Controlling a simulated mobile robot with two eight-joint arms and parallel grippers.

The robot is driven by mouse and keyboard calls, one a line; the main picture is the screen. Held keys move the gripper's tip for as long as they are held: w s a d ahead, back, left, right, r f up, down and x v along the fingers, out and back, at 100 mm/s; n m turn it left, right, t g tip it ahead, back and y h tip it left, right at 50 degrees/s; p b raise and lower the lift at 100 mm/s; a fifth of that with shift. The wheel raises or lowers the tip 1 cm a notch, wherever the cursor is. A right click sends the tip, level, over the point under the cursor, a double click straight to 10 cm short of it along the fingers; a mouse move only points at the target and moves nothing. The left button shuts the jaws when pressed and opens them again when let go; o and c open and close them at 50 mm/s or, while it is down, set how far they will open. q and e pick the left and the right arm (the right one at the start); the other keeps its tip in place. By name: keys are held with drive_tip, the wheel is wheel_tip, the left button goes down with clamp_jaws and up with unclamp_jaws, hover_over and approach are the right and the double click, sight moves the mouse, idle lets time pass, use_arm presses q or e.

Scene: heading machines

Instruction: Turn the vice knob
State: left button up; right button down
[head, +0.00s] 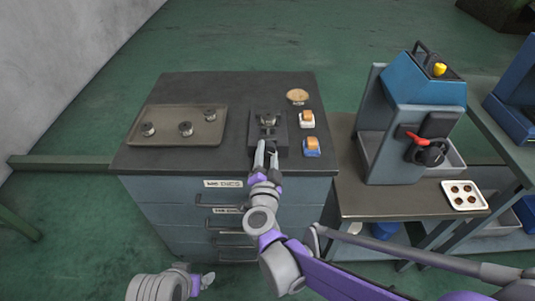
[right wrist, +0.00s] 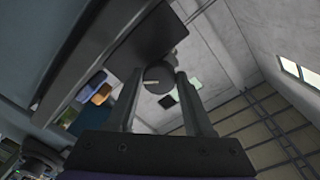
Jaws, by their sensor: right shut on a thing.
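The dark vice (head: 281,121) stands on the grey cabinet top, with a round metal part in its top. My right gripper (head: 265,148) reaches the vice's front side from the near edge. In the right wrist view the round dark vice knob (right wrist: 158,78), with a pale mark on its face, lies between the two fingers of the right gripper (right wrist: 159,85). The fingers are shut on it. In the head view the fingers hide the knob. My left gripper (head: 206,281) shows in part at the bottom edge, away from the vice; its jaws are unclear.
A tray (head: 160,112) with several small metal parts lies left of the vice. Two orange-topped blocks (head: 307,119) (head: 311,146) and a round tan piece (head: 297,97) lie to its right. A blue machine (head: 412,105) with a red lever stands on the right bench.

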drive_tip(key=m, duration=0.5)
drive_tip(key=shift+y, duration=0.3)
drive_tip(key=shift+m, duration=2.3)
drive_tip(key=shift+c, duration=1.5)
unclamp_jaws()
drive_tip(key=shift+d+r, duration=0.1)
drive_tip(key=s, duration=1)
drive_tip(key=shift+s+r, duration=0.3)
drive_tip(key=shift+s, duration=0.1)
